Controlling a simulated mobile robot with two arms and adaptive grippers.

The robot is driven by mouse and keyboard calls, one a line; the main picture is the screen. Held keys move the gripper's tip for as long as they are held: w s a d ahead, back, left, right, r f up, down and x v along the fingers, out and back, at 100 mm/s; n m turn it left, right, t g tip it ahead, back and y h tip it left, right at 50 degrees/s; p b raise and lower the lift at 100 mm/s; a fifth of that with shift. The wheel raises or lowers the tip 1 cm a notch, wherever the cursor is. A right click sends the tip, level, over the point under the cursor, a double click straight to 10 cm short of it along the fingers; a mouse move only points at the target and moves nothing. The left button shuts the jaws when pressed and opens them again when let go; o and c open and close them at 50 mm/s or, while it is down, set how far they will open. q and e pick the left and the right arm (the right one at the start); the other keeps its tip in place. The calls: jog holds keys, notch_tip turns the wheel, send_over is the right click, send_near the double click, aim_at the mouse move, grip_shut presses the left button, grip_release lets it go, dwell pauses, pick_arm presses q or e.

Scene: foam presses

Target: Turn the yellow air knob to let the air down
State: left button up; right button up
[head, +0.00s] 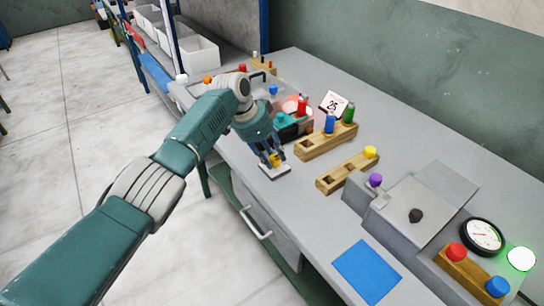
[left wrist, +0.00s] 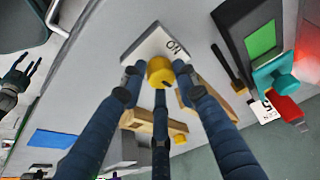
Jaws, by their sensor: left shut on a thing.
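The yellow air knob (head: 275,160) sits on a small pale plate (head: 275,173) near the table's front edge. My left gripper (head: 271,157) reaches down over it with its fingers closed around the knob. In the left wrist view, the yellow knob (left wrist: 160,71) is between the blue fingers, and the white plate (left wrist: 150,42) shows dark lettering behind it. A round gauge (head: 483,235) with a white face stands at the right; its reading is too small to tell. My right gripper (left wrist: 18,78) shows small at the left of the left wrist view, its fingers spread and empty.
Wooden blocks hold colored pegs (head: 330,122) right of the knob. A grey press (head: 418,208), a blue mat (head: 366,271) and a glowing green-white lamp (head: 521,258) are farther right. White bins (head: 200,52) are at the back left.

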pick_arm(q)
jog(key=shift+w+d+r, duration=0.1)
jog(key=shift+w+r, duration=0.2)
jog(key=shift+r, duration=0.1)
jog(key=o, duration=1.1)
jog(key=shift+f, duration=0.2)
jog(key=v, duration=1.2)
jog(key=shift+s+f, duration=0.1)
